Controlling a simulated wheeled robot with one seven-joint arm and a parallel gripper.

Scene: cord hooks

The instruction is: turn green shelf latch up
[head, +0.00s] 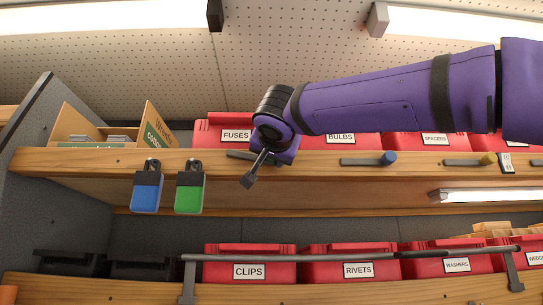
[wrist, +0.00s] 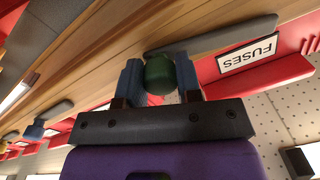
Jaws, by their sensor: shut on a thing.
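The green shelf latch shows in the wrist view as a round green knob (wrist: 160,75) on a grey bar (wrist: 225,36) lying roughly along the wooden shelf edge. My gripper (wrist: 160,68) has its two fingers on either side of the knob and is shut on it. In the head view the latch's grey bar (head: 237,155) lies about level on the upper shelf edge below the FUSES bin. My purple gripper body hides the knob there.
A blue-knobbed latch (head: 375,160) and a yellow-knobbed latch (head: 472,160) lie level to the right. Blue (head: 146,192) and green (head: 189,193) padlock-shaped tags hang at left. Red bins (head: 249,254) line the lower shelf, with a grey rail (head: 330,257) before them.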

